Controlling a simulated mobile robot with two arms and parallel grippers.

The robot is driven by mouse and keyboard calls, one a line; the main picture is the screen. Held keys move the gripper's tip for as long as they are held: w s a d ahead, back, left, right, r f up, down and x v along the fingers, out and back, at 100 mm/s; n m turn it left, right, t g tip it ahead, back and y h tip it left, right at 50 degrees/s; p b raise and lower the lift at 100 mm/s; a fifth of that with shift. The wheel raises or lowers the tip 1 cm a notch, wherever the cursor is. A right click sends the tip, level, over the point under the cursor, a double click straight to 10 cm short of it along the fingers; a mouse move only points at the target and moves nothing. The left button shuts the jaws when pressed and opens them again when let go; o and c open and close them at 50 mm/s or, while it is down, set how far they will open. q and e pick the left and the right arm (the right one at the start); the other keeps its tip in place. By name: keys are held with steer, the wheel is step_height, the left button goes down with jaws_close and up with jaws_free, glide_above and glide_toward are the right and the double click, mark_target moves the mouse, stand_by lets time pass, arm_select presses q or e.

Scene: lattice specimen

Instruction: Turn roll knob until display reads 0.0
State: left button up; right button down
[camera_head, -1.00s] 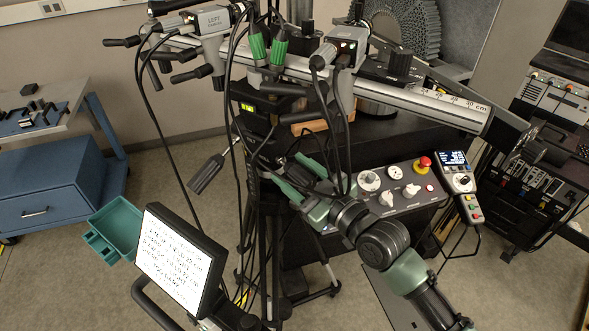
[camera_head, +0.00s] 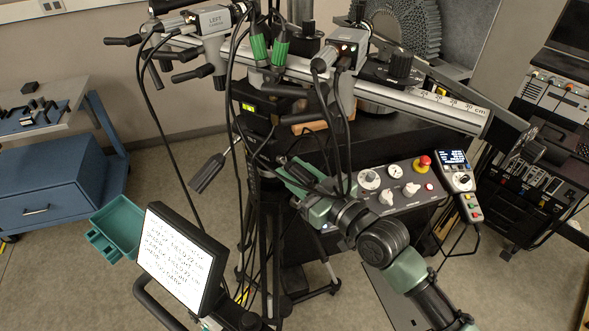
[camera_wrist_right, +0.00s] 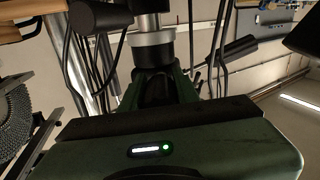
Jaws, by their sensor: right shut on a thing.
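A small display (camera_head: 248,108) with lit yellow-green digits sits on a black box below the camera rail; its digits are too small to read. My right gripper (camera_head: 288,172) reaches in from the lower right to the tripod head under the rail. It is shut on a dark knob, which the gripper and cables mostly hide in the head view. In the right wrist view, a dark cylindrical part (camera_wrist_right: 154,54) below a pale collar stands between the jaws of the gripper (camera_wrist_right: 156,88). I cannot read any marking on it. My left gripper is in neither view.
Black cables hang close around my right gripper. A control panel (camera_head: 405,206) with knobs and a red button is right of it, with a handheld pendant (camera_head: 458,180) beside it. A black lever (camera_head: 207,172) sticks out left. A white text screen (camera_head: 178,258) stands at front left.

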steer(key=m, duration=0.3)
steer(key=shift+p, duration=0.3)
steer(key=shift+s+a+m, duration=0.1)
steer(key=shift+m, duration=1.4)
steer(key=c, duration=1)
jaws_free()
steer(key=shift+c, duration=0.2)
